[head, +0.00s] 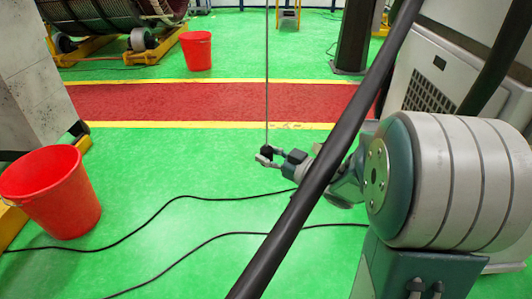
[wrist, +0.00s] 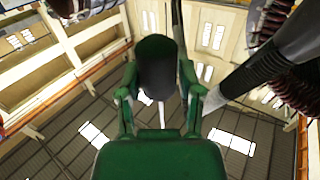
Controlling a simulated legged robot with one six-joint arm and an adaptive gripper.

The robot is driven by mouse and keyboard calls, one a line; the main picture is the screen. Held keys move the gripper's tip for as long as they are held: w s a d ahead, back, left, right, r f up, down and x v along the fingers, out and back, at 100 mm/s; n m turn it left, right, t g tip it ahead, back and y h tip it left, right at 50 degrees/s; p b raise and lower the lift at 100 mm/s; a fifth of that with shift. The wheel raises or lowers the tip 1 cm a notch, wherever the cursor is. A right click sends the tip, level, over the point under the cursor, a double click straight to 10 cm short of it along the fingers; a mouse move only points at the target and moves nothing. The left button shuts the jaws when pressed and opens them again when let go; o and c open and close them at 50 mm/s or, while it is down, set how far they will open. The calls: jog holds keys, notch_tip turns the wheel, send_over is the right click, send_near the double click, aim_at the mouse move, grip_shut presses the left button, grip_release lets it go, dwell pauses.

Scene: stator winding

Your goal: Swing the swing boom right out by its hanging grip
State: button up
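The hanging grip (head: 266,150) is a small black piece at the lower end of a thin dark cable (head: 267,70) that drops from above in the head view. My gripper (head: 268,157) is at it, with its fingers on both sides. In the wrist view the black grip (wrist: 158,68) fills the gap between the two green fingers of my gripper (wrist: 160,85). The fingertips appear to touch its sides, shut on it. The boom cannot be made out for certain; the cable's upper end is outside the head view.
A red bucket (head: 55,192) stands at left and another (head: 196,50) farther back. Black cables (head: 150,215) lie on the green floor. A dark column (head: 354,35) stands behind, beside a pale cabinet (head: 455,70). A thick black bar (head: 320,170) crosses the near view. Floor left of my gripper is open.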

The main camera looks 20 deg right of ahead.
jog(key=o, duration=0.3)
jog(key=shift+s+a+r, duration=0.1)
jog(key=shift+s, duration=0.3)
jog(key=shift+a, duration=0.1)
jog(key=shift+s+d, duration=0.1)
jog(key=shift+d, duration=0.1)
jog(key=v, duration=1.1)
jog(key=shift+s, duration=0.2)
jog(key=shift+w+d, duration=0.1)
